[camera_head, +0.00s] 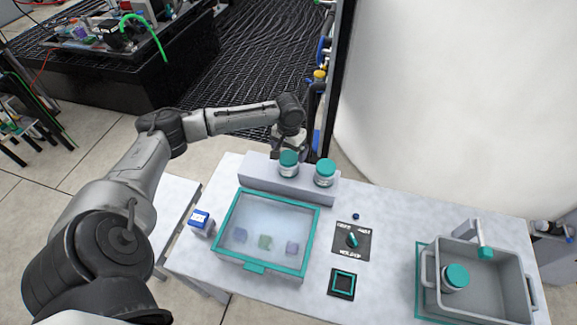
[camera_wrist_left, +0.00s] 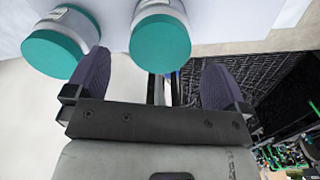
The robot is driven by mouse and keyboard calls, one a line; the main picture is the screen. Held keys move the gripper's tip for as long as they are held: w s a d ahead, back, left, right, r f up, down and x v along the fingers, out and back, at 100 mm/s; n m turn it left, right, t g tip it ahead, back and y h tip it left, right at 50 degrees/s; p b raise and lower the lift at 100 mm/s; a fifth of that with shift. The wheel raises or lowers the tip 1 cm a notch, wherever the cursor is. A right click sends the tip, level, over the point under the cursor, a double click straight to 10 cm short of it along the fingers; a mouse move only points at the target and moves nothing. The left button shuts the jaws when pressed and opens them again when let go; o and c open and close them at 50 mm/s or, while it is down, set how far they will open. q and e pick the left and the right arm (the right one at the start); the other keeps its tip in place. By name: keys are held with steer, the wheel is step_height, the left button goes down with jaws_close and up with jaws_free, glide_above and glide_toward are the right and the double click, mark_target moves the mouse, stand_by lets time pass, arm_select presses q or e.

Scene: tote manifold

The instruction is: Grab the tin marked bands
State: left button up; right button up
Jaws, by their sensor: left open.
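Two white tins with teal lids stand side by side on a grey raised ledge at the back of the table, a left tin (camera_head: 289,164) and a right tin (camera_head: 325,173). A third such tin (camera_head: 455,278) is inside the grey tote at the right. I cannot read any of the labels. My left gripper (camera_head: 289,146) is just behind the left tin, its fingertips largely hidden. In the left wrist view the open, empty gripper (camera_wrist_left: 158,82) has one tin (camera_wrist_left: 160,38) ahead between its fingers and another (camera_wrist_left: 57,45) beyond the left finger. My right gripper is out of view.
A teal-rimmed clear-lidded box (camera_head: 265,232) with several small items sits in front of the ledge. A small blue-and-white box (camera_head: 201,221) is left of it. A black dial panel (camera_head: 351,241) and a square pad (camera_head: 342,283) lie between it and the grey tote (camera_head: 500,300).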

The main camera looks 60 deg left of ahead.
mark_target(289, 157)
arm_select(q)
step_height(289, 157, down, 4)
steer(key=shift+s+d+f+b, duration=0.1)
steer(key=shift+s+b, duration=0.05)
steer(key=shift+b, duration=0.15)
steer(key=shift+c, duration=0.4)
steer(key=c, duration=0.9)
